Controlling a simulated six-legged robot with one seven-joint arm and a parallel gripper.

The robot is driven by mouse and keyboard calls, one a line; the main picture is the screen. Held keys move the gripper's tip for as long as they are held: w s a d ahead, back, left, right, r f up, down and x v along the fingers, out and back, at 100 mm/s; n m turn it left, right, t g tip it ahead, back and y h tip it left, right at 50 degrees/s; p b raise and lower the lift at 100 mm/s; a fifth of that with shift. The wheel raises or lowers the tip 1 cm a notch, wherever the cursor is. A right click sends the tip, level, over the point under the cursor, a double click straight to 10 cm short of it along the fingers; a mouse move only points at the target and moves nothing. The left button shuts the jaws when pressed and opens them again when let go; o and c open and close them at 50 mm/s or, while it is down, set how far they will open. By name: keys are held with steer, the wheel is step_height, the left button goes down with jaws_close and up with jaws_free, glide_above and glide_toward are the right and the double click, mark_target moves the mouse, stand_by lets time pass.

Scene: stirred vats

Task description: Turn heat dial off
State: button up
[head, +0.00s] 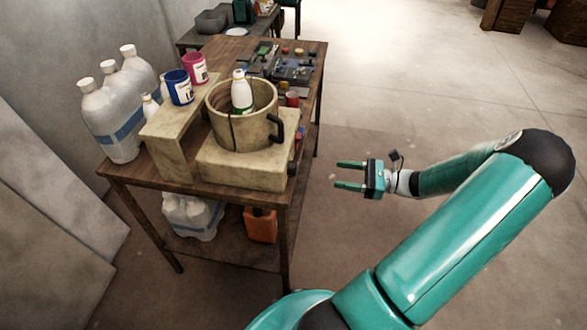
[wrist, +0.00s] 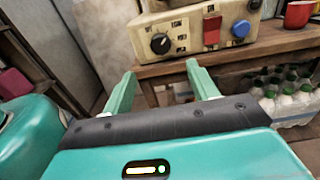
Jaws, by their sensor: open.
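A beige base unit (head: 240,172) stands on the wooden table, with a beige vat (head: 228,128) on top. In the wrist view the front panel of the unit (wrist: 182,48) carries a black dial (wrist: 160,43) with a pale mark, a red switch (wrist: 211,31) and a blue knob (wrist: 240,28). Labels by the controls are too small to read, so which control is for heat cannot be told for certain. My gripper (head: 338,174) is open and empty, apart from the panel, to the right of the table. In the wrist view its fingers (wrist: 160,72) point toward the black dial.
A white bottle (head: 241,94) stands in the vat. An orange container (head: 261,225) is on the lower shelf. The floor around my gripper is clear.

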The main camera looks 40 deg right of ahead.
mark_target(297, 168)
steer(key=x, duration=1.2)
steer(key=shift+w+a, duration=0.2)
steer(key=shift+w, duration=0.05)
steer(key=c, duration=1)
